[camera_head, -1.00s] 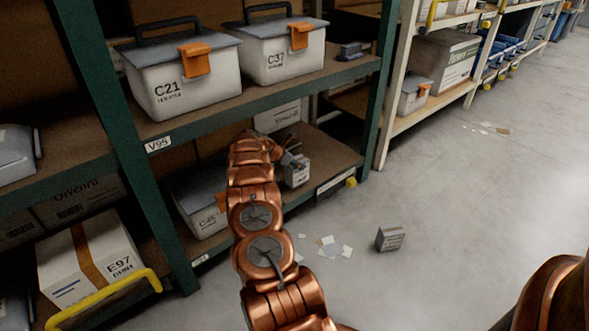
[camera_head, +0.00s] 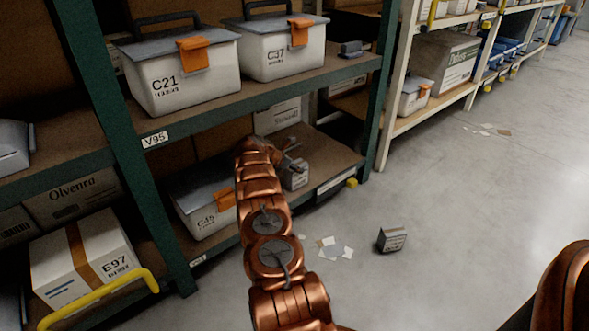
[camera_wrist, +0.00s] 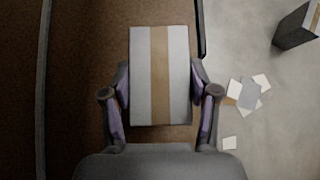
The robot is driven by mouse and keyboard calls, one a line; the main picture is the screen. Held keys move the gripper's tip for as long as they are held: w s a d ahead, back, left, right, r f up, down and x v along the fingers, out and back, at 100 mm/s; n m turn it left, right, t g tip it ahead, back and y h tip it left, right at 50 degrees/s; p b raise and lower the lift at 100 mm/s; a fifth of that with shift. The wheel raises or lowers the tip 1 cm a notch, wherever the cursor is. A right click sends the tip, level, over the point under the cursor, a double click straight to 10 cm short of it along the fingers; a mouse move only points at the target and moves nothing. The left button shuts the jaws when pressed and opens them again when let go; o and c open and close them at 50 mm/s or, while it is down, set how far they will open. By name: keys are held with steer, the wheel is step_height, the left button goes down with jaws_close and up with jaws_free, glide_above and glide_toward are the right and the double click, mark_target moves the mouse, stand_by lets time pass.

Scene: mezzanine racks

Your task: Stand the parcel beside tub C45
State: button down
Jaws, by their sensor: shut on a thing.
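The parcel (camera_wrist: 142,75) is a pale box with a tan tape strip. In the wrist view it sits between the two fingers of my gripper (camera_wrist: 160,95), which is shut on it. In the head view the parcel (camera_head: 294,176) is a small pale box at the end of my arm, over the brown lower shelf, partly covered by my gripper (camera_head: 290,155). Whether it touches the shelf I cannot tell. Tub C45 (camera_head: 203,222), white with a grey lid and orange latch, stands on the same shelf to the left. My arm hides its right side.
Tubs C21 (camera_head: 190,82) and C37 (camera_head: 285,62) stand on the shelf above. A green upright (camera_head: 150,200) is left of tub C45. A grey box (camera_head: 391,239) and paper scraps (camera_head: 335,248) lie on the floor. Bare shelf (camera_head: 335,160) shows right of the parcel.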

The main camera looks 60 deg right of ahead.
steer(key=shift+c, duration=1.4)
jaws_free()
steer(key=shift+w+a+r, duration=0.15)
steer(key=shift+a+r, duration=0.15)
steer(key=shift+r, duration=0.1)
steer(key=v, duration=0.6)
steer(key=shift+a+r, duration=0.2)
steer(key=shift+a, duration=0.05)
